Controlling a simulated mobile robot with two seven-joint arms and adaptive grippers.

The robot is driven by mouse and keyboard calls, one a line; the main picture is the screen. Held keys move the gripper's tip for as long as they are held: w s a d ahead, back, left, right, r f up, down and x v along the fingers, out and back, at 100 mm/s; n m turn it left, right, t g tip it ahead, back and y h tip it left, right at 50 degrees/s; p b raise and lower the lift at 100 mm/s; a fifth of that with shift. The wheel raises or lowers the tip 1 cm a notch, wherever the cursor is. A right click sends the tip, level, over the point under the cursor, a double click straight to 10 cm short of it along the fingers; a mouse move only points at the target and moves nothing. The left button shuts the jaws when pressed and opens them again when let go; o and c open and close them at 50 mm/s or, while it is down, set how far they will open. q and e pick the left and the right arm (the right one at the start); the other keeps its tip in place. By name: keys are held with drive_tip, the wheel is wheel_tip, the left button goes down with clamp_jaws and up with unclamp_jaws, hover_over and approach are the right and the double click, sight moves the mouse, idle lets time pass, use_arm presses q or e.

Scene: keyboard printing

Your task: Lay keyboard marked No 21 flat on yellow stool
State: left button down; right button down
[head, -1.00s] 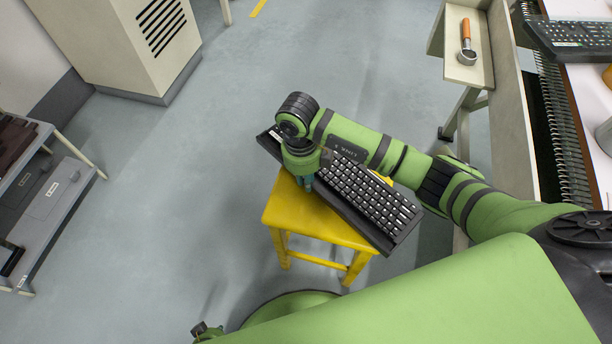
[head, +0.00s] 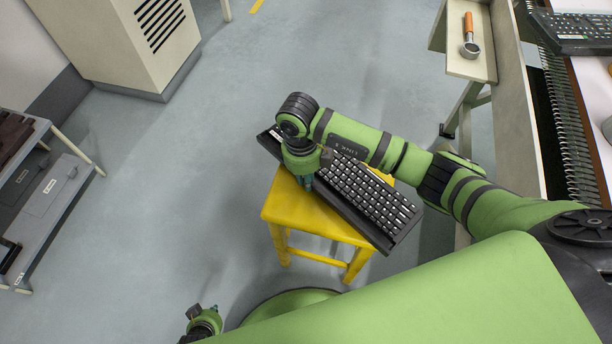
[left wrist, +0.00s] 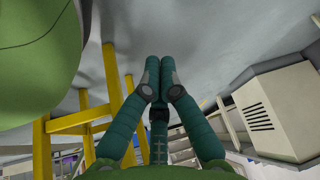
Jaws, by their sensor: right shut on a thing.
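My right gripper (head: 306,181) is shut on the keyboard's near long edge; my right arm hides part of the keys. My left gripper (head: 207,316) is low and left of the stool, empty. In the left wrist view its fingers (left wrist: 160,62) are together, beside the stool's yellow legs (left wrist: 118,90).
Another dark keyboard (head: 575,32) lies on the table at top right. An orange-handled tool (head: 469,38) lies on a pale shelf beside it. A grey cart (head: 55,205) stands at left and a beige cabinet (head: 120,50) at top left. The floor between is clear.

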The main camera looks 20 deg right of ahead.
use_arm(q)
drive_tip(key=shift+s, duration=0.15)
drive_tip(key=shift+s+d+f, duration=0.1)
drive_tip(key=shift+s+f, duration=0.2)
drive_tip(key=shift+s, duration=0.25)
drive_tip(key=shift+w+f+b, duration=0.2)
drive_tip(key=shift+b, duration=0.1)
use_arm(e)
drive_tip(key=shift+f, duration=0.4)
drive_tip(key=c, duration=1.1)
unclamp_jaws()
drive_tip(key=shift+c, duration=0.2)
wheel_tip(320, 180, up, 7)
drive_tip(key=p, duration=0.6)
drive_tip(key=shift+r, duration=0.1)
use_arm(q)
wheel_tip(320, 180, up, 6)
